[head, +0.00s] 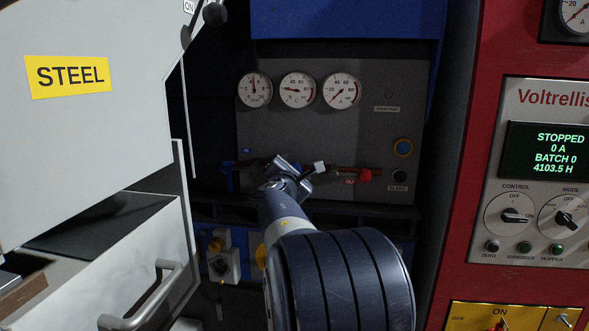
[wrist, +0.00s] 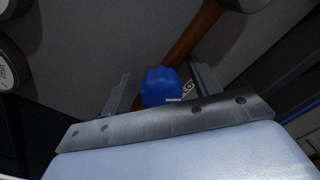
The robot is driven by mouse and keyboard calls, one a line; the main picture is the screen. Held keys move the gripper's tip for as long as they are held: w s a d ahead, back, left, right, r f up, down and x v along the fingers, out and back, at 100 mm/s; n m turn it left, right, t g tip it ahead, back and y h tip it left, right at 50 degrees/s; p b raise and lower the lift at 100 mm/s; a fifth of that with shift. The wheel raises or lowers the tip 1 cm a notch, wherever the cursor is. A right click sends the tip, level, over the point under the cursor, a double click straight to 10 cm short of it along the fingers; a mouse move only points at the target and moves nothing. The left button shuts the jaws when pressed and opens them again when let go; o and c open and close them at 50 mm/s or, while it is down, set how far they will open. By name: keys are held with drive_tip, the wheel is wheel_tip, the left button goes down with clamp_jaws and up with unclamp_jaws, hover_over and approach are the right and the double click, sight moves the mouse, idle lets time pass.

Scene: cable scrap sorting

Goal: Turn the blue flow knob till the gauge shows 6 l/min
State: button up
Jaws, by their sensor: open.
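The blue flow knob (wrist: 161,86) shows in the wrist view as a lobed blue knob on a copper-brown pipe. The two jaws of my gripper (wrist: 160,92) stand open on either side of it, and I cannot tell if either touches. In the head view my gripper (head: 292,168) is at the pipe below the gauges, and the knob is hidden there. The left gauge (head: 255,90) has its needle pointing about straight up, between 4 and 6; its unit is too small to read.
Two more gauges, the middle one (head: 297,90) and the right one (head: 341,91), sit beside it. A grey STEEL bin (head: 90,150) stands left, a red control cabinet (head: 470,210) right.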

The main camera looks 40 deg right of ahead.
drive_tip(key=shift+c, duration=0.5)
drive_tip(key=c, duration=0.9)
drive_tip(key=m+b, duration=0.2)
drive_tip(key=b, duration=0.1)
drive_tip(key=shift+f, duration=0.35)
drive_tip(key=shift+r+m+b, duration=0.2)
drive_tip(key=shift+m+b, duration=0.9)
drive_tip(key=shift+m, duration=0.3)
drive_tip(key=o, duration=1)
drive_tip(key=b+v, duration=0.2)
drive_tip(key=v, duration=0.9)
drive_tip(key=shift+d, duration=0.1)
